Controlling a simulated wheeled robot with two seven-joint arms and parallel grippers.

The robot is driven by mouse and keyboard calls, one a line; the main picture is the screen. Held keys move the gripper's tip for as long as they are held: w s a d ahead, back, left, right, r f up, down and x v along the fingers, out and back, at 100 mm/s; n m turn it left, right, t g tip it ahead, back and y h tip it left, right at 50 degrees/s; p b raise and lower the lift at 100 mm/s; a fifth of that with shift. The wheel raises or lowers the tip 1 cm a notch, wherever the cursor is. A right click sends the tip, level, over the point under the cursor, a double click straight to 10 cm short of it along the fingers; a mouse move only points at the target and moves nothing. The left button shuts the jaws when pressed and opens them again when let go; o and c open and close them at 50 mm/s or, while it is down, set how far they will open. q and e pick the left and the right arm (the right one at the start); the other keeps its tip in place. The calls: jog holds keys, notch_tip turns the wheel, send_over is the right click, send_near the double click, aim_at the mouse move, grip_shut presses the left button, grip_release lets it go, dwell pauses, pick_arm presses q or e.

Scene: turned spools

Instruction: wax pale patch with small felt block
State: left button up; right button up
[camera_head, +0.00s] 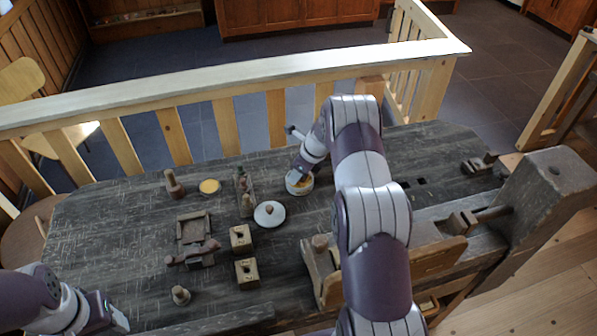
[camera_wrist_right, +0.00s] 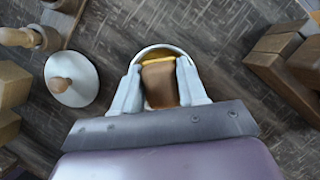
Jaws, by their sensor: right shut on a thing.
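My right gripper (camera_head: 300,176) is low over a round white-rimmed tin (camera_head: 291,188) at the back middle of the bench. In the right wrist view my right gripper (camera_wrist_right: 160,70) is shut on a brown block (camera_wrist_right: 160,86) with a yellow far edge, apparently the small felt block. The tin's pale rim (camera_wrist_right: 158,48) curves behind the block; I cannot tell whether they touch. A white lid (camera_head: 269,215) with a wooden knob lies to the left of the tin. My left gripper (camera_head: 112,318) is at the lower left, away from these. I cannot make out the pale patch.
Two drilled wooden blocks (camera_head: 245,271), a small square tray (camera_head: 193,228), a wooden plane-like tool (camera_head: 193,256) and a yellow-topped disc (camera_head: 209,187) stand left of centre. A wooden vise (camera_head: 545,195) is at the right. A railing (camera_head: 225,85) runs behind the bench.

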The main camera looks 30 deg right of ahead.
notch_tip(320, 180, up, 7)
jog(key=p, duration=0.6)
dwell(0.7)
